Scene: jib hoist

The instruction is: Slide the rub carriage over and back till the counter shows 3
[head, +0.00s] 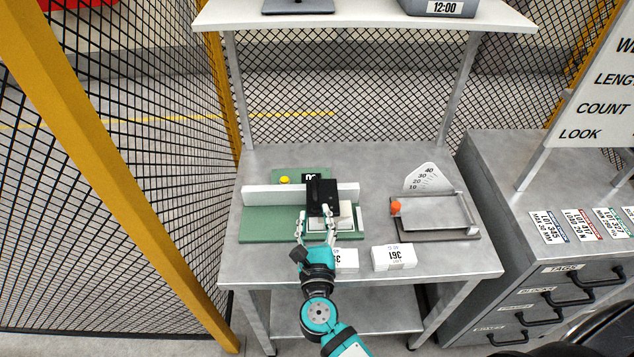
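The rub carriage is a black block (322,191) on a green base (270,224), against a long white rail (273,195). It stands right of the rail's middle, with a pale block (345,216) under and beside it. A small black counter display (311,176) with white digits shows behind the carriage; it is partly hidden and I cannot read it surely. My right gripper (314,211) is at the carriage's near side with its fingers spread. Its right finger overlaps the carriage in the picture; I cannot tell whether it touches. My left gripper is not in view.
A yellow button (285,180) sits behind the rail. A tilting tray (436,212) with an orange knob (396,207) and a scale (426,177) stands to the right. White labelled boxes (394,257) lie at the front. A drawer cabinet (480,165) stands right; mesh fencing is left.

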